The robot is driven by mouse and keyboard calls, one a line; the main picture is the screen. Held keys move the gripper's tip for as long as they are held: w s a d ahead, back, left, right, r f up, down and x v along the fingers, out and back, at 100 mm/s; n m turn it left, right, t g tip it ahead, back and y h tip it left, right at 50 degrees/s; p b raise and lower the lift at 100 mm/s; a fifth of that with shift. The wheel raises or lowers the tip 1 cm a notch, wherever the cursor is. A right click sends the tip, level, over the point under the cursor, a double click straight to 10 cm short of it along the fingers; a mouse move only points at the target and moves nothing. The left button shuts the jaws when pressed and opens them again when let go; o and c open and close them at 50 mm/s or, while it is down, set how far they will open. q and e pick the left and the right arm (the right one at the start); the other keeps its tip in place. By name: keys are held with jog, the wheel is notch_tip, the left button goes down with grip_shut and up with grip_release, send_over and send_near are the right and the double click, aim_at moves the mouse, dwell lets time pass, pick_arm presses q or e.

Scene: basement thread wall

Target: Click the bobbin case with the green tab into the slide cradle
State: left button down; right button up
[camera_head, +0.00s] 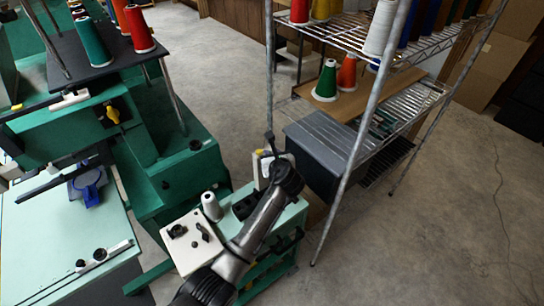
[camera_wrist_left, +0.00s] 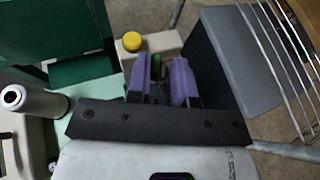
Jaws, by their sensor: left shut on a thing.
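My left gripper (camera_head: 271,148) is above the far end of the green cart, beside a cream container. In the left wrist view its two purple fingers (camera_wrist_left: 160,70) are shut on a small piece with a green tab (camera_wrist_left: 155,66). This fits the bobbin case, but its body is mostly hidden between the fingers. A pale plate (camera_head: 186,258) with small dark fittings (camera_head: 190,236) lies on the near end of the cart. I cannot tell for sure which fitting is the slide cradle. My right gripper is not in view.
A wire rack (camera_head: 352,145) with a grey bin (camera_head: 318,150) stands to the right. A green machine (camera_head: 165,150) is left.

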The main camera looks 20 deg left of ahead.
pick_arm(q)
jog(key=shift+f+b, duration=1.7)
jog(key=shift+b, duration=0.25)
jog(key=shift+f, duration=0.7)
jog(key=shift+p, duration=0.45)
jog(key=shift+p, duration=0.35)
jog(key=shift+f, duration=0.6)
